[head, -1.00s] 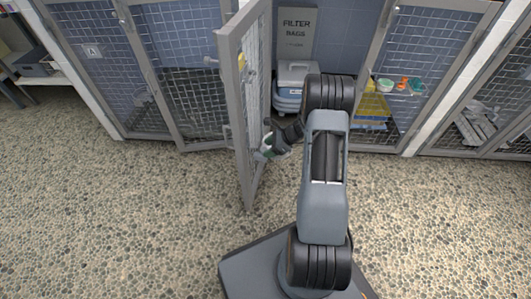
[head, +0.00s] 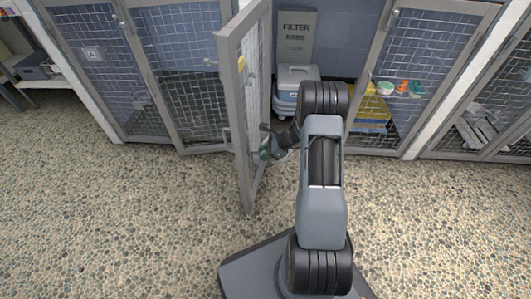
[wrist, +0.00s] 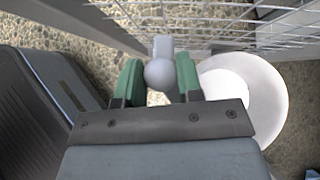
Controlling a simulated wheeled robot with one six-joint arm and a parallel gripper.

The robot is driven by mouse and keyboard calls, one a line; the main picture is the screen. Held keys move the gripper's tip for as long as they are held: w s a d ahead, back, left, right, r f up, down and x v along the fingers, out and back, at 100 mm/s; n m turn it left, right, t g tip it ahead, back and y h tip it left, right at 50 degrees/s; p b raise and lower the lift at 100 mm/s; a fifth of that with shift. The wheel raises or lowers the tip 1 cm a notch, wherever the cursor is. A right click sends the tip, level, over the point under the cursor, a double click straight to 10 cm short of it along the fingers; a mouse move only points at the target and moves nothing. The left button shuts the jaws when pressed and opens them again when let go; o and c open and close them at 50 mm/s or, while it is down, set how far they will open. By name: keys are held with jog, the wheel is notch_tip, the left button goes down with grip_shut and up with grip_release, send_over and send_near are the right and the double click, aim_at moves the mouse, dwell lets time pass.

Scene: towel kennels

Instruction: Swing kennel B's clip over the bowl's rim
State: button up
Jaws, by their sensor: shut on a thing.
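My gripper (wrist: 158,82) has green fingers closed on the round knob of a grey clip (wrist: 163,48) beside a mesh door. A white bowl (wrist: 265,88) is just right of the clip and the right finger in the wrist view. The finger and gripper body hide part of its rim. The clip shows left of the bowl, and I cannot tell whether it touches the rim. In the head view my gripper (head: 268,150) is at the inner side of the open kennel door (head: 243,120), low down. The clip is too small to make out there.
The open door stands out into the room on my gripper's left. A lidded bin (head: 296,82) and a filter bags box (head: 296,38) stand inside the kennel. Small coloured dishes (head: 401,88) are at the right. The pebbled floor in front is clear.

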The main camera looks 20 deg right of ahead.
jog(key=shift+c, duration=1)
jog(key=shift+w+r+n+g+p, duration=0.1)
jog(key=shift+r+n+g+p, duration=0.1)
jog(key=shift+n+g+p, duration=0.45)
jog(key=n+g+y+p, duration=0.1)
jog(key=n+g, duration=0.1)
jog(key=n, duration=0.1)
jog(key=shift+f, duration=0.2)
jog(key=o, duration=0.9)
jog(key=p+v, duration=0.4)
jog(key=v, duration=0.9)
jog(key=shift+d+r, duration=0.2)
jog(key=shift+d, duration=0.15)
